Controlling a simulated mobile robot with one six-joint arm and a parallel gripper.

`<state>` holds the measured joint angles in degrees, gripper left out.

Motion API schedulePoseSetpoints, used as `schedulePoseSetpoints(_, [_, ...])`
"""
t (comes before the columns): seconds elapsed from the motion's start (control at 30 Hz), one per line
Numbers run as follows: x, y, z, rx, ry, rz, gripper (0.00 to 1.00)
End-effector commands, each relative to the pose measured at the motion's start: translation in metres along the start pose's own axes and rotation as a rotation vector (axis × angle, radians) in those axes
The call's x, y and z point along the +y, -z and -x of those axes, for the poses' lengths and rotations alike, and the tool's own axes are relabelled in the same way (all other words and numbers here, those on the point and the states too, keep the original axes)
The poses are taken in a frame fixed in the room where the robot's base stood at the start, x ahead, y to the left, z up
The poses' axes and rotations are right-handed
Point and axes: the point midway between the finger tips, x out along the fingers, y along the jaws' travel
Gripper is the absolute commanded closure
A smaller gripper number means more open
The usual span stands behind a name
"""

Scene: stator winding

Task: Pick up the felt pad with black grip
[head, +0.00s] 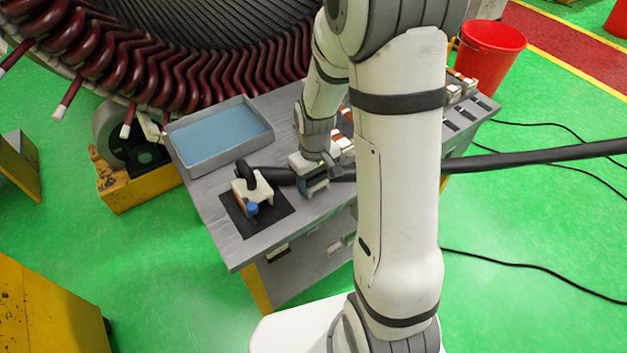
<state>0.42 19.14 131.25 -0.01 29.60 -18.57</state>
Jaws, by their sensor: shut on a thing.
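My gripper (315,164) points down over the grey workbench, to the right of a black mat. It is shut on a small block with a dark upper part and a grey-blue lower part, which I take to be the felt pad with black grip (315,188). The pad is at or just above the bench top; I cannot tell if it touches. My fingers and wrist hide part of it.
A pale tool with a black curved handle and blue knob (252,190) stands on the black mat (279,203). A blue-lined tray (220,136) lies behind. A thick black hose (550,155) runs rightward. Small pale and brown blocks (462,86) sit on the right of the bench.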

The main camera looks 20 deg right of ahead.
Motion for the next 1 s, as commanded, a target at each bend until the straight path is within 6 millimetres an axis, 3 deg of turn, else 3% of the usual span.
schedulePoseSetpoints(0.17, [0.0,0.0,0.0,0.0,0.0,-0.001,0.67])
schedulePoseSetpoints(0.47, [0.001,0.001,0.005,0.003,-0.001,-0.001,0.68])
schedulePoseSetpoints(1.0, [0.001,0.0,0.093,0.003,-0.001,-0.002,0.68])
